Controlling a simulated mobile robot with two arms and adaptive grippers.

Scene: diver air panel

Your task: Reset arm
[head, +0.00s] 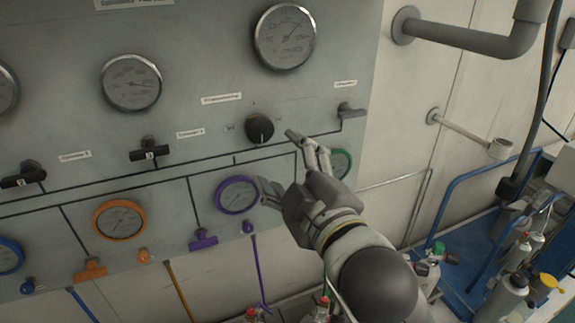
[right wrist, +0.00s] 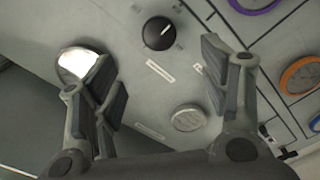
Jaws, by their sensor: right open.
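My right gripper (head: 277,161) is in front of the grey panel (head: 190,100), just below and to the right of the round black knob (head: 260,128). Its two fingers are spread and hold nothing. The knob looks apart from the fingers. My right arm comes in from the lower right and hides part of the panel's lower right. My left gripper is not in view.
The panel carries gauges, such as a large one (head: 285,37), a purple-rimmed one (head: 237,195) and an orange-rimmed one (head: 119,219). A green-rimmed gauge (head: 341,163) is partly behind my gripper. Black valve handles (head: 150,150) stick out. A blue rack (head: 470,245) with bottles stands right.

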